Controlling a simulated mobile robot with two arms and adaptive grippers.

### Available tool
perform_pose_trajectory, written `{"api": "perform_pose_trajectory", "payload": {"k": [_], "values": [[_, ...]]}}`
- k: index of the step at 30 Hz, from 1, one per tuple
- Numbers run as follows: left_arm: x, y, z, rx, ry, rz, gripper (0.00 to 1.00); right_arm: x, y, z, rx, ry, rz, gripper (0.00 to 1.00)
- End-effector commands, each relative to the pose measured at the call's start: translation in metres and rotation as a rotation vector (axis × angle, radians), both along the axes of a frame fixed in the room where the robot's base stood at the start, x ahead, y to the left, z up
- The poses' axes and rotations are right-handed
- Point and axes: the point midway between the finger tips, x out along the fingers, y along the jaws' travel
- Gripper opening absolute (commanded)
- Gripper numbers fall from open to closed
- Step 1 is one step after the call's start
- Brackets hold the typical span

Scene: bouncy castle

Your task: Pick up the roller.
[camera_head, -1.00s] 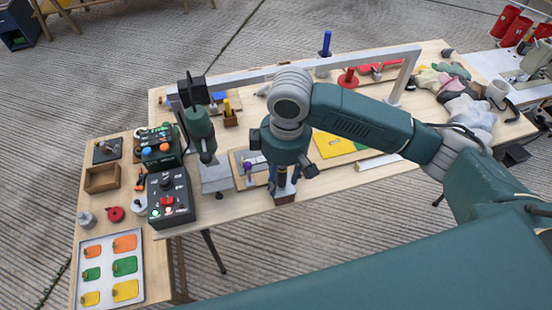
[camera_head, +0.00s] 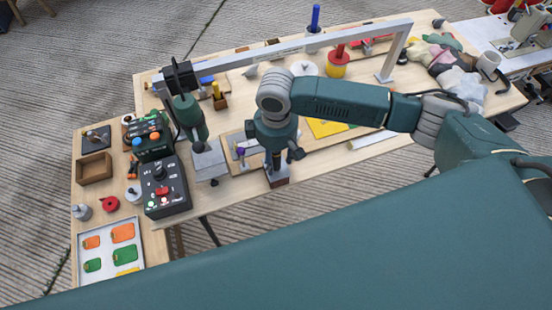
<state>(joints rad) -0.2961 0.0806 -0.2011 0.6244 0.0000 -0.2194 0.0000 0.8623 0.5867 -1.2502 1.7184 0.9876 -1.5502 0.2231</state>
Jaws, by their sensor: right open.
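My right gripper (camera_head: 276,155) points down over the front edge of the workbench, with its fingers spread. Directly below it is a small brown block (camera_head: 278,182) with a pale upper part, which may be the roller's stand. The roller itself cannot be told clearly; my gripper hides most of what is there. I cannot tell whether the fingers touch anything. My left gripper is not in view.
A black control box (camera_head: 166,187) and a green press head (camera_head: 190,116) under a metal bar (camera_head: 290,48) stand to the left. A purple-topped tool (camera_head: 240,152) is close by. My arm covers the lower right.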

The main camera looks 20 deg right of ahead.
Motion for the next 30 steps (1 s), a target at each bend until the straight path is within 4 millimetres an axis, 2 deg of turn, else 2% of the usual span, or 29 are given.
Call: {"api": "perform_pose_trajectory", "payload": {"k": [1, 4, 12, 19, 30], "values": [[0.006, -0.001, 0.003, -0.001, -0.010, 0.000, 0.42, -0.001, 0.000, -0.006, -0.001, 0.002, 0.000, 0.44], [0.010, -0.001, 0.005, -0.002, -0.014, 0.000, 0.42, -0.001, 0.000, -0.015, -0.001, -0.001, 0.002, 0.44], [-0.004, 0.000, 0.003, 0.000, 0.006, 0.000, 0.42, 0.000, 0.000, -0.019, 0.000, -0.001, 0.002, 0.44], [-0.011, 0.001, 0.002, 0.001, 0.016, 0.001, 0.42, 0.000, 0.000, -0.018, 0.000, -0.001, 0.002, 0.00], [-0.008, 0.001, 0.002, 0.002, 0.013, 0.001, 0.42, 0.001, 0.000, -0.015, 0.001, -0.004, 0.002, 0.00]]}}
